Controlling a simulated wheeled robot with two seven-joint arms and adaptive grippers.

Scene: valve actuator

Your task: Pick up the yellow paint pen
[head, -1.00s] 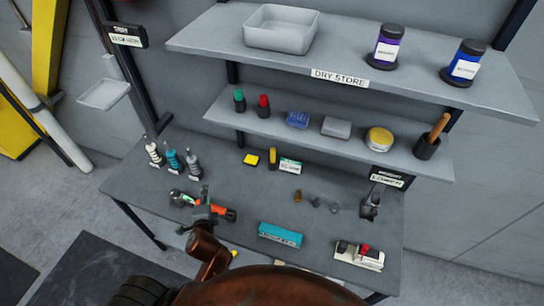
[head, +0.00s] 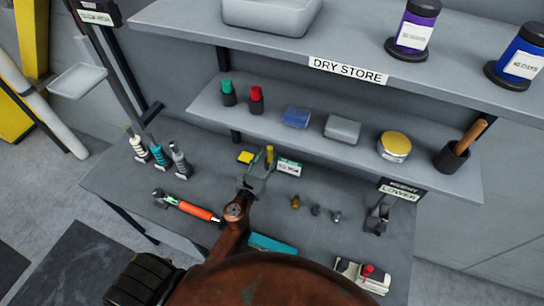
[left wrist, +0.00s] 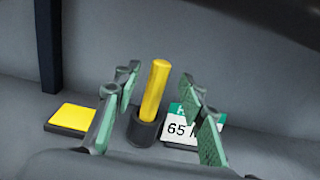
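The yellow paint pen (head: 270,153) stands upright on the workbench in front of the lower shelf. In the left wrist view the pen (left wrist: 155,92) is a yellow cylinder in a dark round base. My left gripper (head: 261,166) is open just in front of the pen. In the left wrist view its green-padded fingers (left wrist: 158,112) are spread to the left and right of the pen, and it looks empty. Whether the fingertips reach past the pen is hard to tell. My right gripper is in neither view.
A flat yellow block (left wrist: 72,118) lies left of the pen, and a white-green label (left wrist: 183,128) stands close on the right. The lower shelf (head: 310,135) overhangs behind.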

